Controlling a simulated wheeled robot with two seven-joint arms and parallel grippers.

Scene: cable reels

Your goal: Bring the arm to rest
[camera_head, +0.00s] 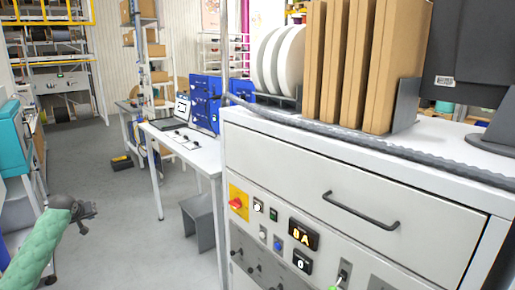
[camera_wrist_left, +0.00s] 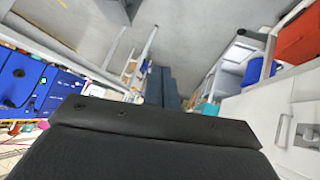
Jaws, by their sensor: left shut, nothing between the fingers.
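My left arm, in a green quilted sleeve, comes in at the lower left of the head view. Its dark left gripper (camera_head: 87,210) points to the right, shut and empty, over open floor. It is well apart from the white cabinet (camera_head: 300,150) and touches nothing that I can see. In the left wrist view a black part of my own wrist fills the bottom. My right gripper is in neither view.
The cabinet with a drawer handle (camera_head: 360,210) and a lit control panel fills the right. Brown boards (camera_head: 345,65) and white reels (camera_head: 278,60) stand on it.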

